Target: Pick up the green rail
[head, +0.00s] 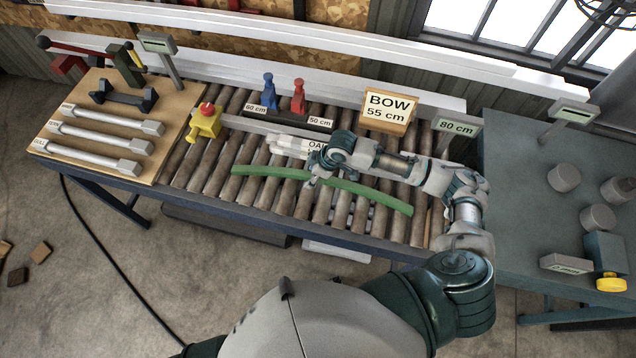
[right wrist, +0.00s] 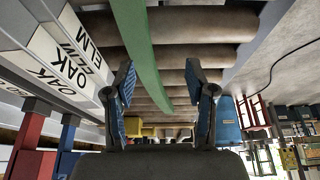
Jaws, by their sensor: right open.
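The green rail (head: 360,190) is a long, slightly curved strip lying across the brown rollers in the head view. My right gripper (head: 314,182) is over the middle of the rail, and its wrist hides part of the rail's back edge. In the right wrist view the rail (right wrist: 139,40) runs from the top edge down between the two blue-padded fingers of my right gripper (right wrist: 161,75). The fingers stand apart on either side of it, open, with gaps showing. I cannot tell how far they reach down past the rail. My left gripper is not in view.
White labelled bars (head: 290,145) lie just behind the rail. Blue (head: 269,94) and red (head: 298,97) clamps, a BOW 55 cm sign (head: 388,110) and an 80 cm sign (head: 456,127) stand behind the rollers. A yellow clamp (head: 205,124) is at the left. The front rollers are clear.

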